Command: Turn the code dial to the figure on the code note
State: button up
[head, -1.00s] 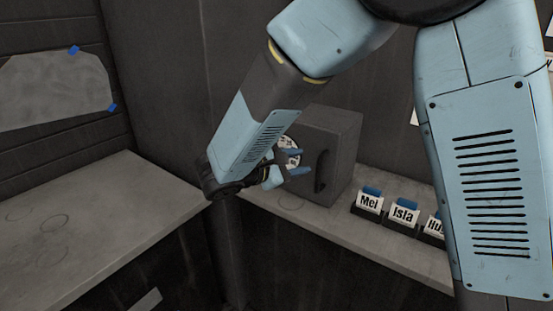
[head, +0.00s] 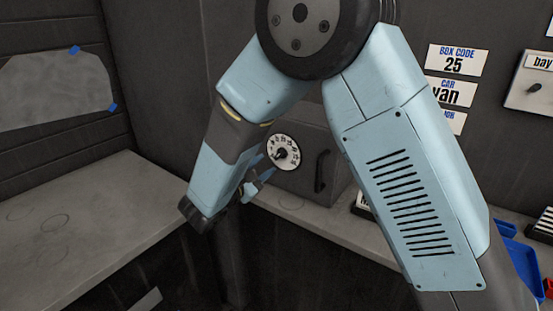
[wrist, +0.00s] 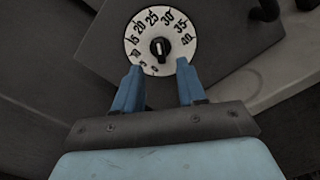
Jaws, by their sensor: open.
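The code dial (head: 283,152) is a white disc with black figures and a black knob on the front of a dark grey box (head: 346,150). The dial also shows in the wrist view (wrist: 137,50), with figures running up to 40. The knob's white mark stands about upright there, near 25 and 30; I cannot tell exactly which figure it meets. The code note (head: 455,61) on the back wall reads "BOX CODE 25". My gripper (head: 262,172) is open and empty, just left of and below the dial. In the wrist view its blue fingers (wrist: 159,78) lie below the knob, apart from it.
The box has a dark handle (head: 321,171) right of the dial. A grey bench (head: 70,215) fills the left. More notes, including "CAR van" (head: 456,93), hang under the code note. Blue trays (head: 515,255) stand at the far right. My arm hides much of the shelf.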

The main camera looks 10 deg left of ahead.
aim_at(278, 156)
jog(key=shift+x, duration=3.2)
grip_shut()
